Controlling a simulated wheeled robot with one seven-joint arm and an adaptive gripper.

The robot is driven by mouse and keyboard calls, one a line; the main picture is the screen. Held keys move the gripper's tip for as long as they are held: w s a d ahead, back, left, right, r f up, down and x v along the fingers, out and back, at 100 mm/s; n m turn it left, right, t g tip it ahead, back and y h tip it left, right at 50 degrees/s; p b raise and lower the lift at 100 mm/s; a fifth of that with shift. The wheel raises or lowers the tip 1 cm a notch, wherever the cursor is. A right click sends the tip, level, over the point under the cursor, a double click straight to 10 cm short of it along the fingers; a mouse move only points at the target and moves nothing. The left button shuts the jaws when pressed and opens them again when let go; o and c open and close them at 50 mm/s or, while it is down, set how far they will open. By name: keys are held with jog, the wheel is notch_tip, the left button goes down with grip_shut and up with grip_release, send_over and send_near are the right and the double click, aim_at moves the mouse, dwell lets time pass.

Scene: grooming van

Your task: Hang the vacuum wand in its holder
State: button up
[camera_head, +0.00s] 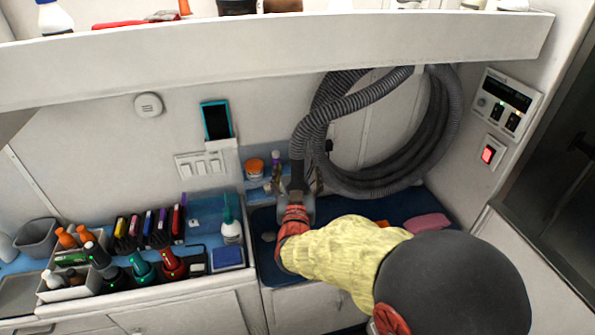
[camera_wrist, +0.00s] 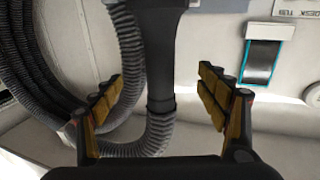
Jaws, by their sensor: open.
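The vacuum wand (camera_head: 297,178) is a dark tube standing roughly upright near the back wall, with a grey ribbed hose (camera_head: 298,142) joined to its upper end. In the wrist view, which looks upside down, the black wand (camera_wrist: 160,55) runs between the fingers of my gripper (camera_wrist: 160,82). Both fingers are spread wide, with a visible gap on each side of the wand. In the head view my gripper (camera_head: 296,203) is at the wand's lower part and hides much of it. I cannot clearly make out the holder or whether the wand sits in it.
The hose coils (camera_head: 437,135) hang on the back wall at right. A shelf (camera_head: 250,62) crosses above. Bottles and brushes crowd the counter at left, near a spray bottle (camera_head: 230,222). A pink sponge-like block (camera_head: 428,223) lies on the blue mat (camera_head: 385,208).

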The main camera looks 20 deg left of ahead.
jog(key=v, duration=0.7)
jog(key=shift+s, duration=0.4)
dwell(0.7)
jog(key=shift+d, duration=0.15)
dwell(0.3)
jog(key=s+a+f+n+g+y, duration=0.1)
jog(key=s+a+f+g, duration=0.15)
jog(key=f, duration=0.25)
jog(key=s+a+f+g, duration=0.1)
jog(key=s+f+g, duration=0.15)
jog(key=f, duration=0.35)
jog(key=s+d+f+n+g, duration=0.2)
jog(key=s+d+f+g, duration=0.1)
jog(key=s+g, duration=0.35)
jog(key=s+d+r+m+h, duration=0.2)
jog(key=s+d+r, duration=0.3)
jog(key=d, duration=0.7)
jog(key=s+d+r+m+h, duration=0.2)
jog(key=s+d+r, duration=0.3)
jog(key=d, duration=0.8)
jog(key=s+d+r+m+h, duration=0.2)
jog(key=s+d+r, duration=0.3)
jog(key=d, duration=0.8)
notch_tip(320, 180, up, 2)
jog(key=shift+r, duration=0.1)
